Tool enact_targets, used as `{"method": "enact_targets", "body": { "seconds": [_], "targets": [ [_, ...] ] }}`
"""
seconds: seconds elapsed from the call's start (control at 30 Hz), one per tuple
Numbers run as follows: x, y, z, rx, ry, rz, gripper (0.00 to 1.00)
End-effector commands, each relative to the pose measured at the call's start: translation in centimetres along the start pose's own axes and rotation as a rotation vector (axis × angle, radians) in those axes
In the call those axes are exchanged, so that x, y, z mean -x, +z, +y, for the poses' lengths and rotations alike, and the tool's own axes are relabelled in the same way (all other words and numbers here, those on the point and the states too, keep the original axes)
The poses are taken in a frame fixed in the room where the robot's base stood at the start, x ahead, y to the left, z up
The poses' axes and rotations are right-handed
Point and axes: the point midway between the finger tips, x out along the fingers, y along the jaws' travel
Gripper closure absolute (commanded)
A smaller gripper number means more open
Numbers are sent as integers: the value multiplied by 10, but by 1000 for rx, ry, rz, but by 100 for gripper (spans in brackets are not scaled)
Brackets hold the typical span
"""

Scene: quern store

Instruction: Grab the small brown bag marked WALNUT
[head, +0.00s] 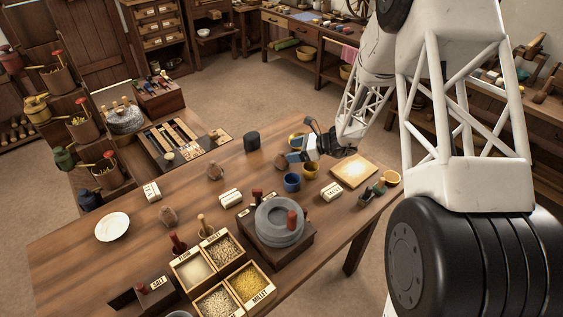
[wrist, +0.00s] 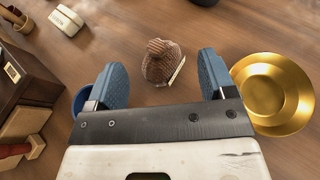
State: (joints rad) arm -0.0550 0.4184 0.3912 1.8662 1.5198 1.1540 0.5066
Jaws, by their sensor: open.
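A small brown bag (wrist: 163,62) lies on the wooden table ahead of my gripper in the wrist view, in line with the gap between its blue fingers. A pale tag shows on its right side, but its lettering cannot be read. In the head view this bag (head: 281,161) is just left of my gripper (head: 291,150). My gripper is open and empty, and the bag looks apart from both fingers. I cannot tell which is marked WALNUT.
A gold bowl (wrist: 271,90) is close beside the right finger. A blue cup (head: 292,183) is near the left finger. The stone quern (head: 279,221) stands in front, with white labelled blocks (head: 231,196) around it. A dark canister (head: 252,141) stands beyond.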

Motion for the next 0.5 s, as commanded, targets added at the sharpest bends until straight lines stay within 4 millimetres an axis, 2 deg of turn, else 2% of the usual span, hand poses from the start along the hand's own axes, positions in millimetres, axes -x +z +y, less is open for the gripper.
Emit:
{"method": "enact_targets", "body": {
  "seconds": [0.27, 0.5],
  "targets": [
    [-1, 0, 0, 0, 1, 0, 23],
    [-19, 0, 2, 0, 4, 0, 23]
  ]
}}
